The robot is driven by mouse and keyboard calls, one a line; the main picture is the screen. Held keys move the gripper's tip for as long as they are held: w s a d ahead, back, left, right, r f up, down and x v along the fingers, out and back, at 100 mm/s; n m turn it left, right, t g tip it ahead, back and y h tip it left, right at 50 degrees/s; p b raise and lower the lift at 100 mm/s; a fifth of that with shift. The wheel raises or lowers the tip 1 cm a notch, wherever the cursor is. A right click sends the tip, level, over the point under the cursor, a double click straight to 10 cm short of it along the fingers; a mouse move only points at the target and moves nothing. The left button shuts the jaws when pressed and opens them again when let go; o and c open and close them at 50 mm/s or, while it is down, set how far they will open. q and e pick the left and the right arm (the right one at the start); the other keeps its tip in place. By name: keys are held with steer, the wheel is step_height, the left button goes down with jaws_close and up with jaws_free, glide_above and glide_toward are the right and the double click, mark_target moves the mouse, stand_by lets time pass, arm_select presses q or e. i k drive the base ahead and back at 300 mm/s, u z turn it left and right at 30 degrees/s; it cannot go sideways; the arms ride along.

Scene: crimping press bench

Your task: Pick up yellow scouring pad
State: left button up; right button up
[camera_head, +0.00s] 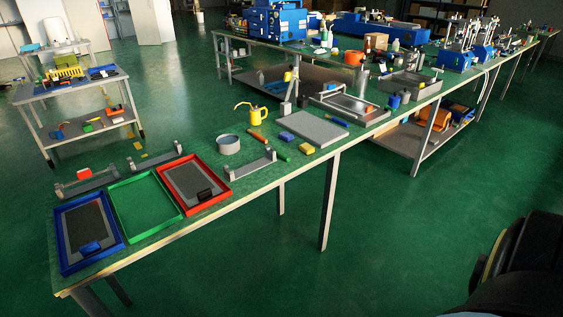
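A small yellow block-like pad (307,148) lies flat on the long green-topped bench (270,178), near its front edge. It looks like the scouring pad, but it is too small to make out its texture. It lies just in front of a flat grey plate (312,128) and to the right of a green-handled tool (282,157). Nothing covers it. Neither of my grippers shows in the head view. A dark rounded part at the lower right seems to be mine.
A small blue block (281,134), a grey ring-shaped container (229,144), a yellow oil can (257,115) and a grey bracket (251,165) stand nearby. Blue, green (146,207) and red trays (194,184) fill the bench's left end. The floor in front is clear.

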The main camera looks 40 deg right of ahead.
mark_target(307, 149)
steer(key=z, duration=0.6)
steer(key=i, duration=0.45)
steer(key=z, duration=0.9)
steer(key=i, duration=0.8)
steer(key=u, duration=0.1)
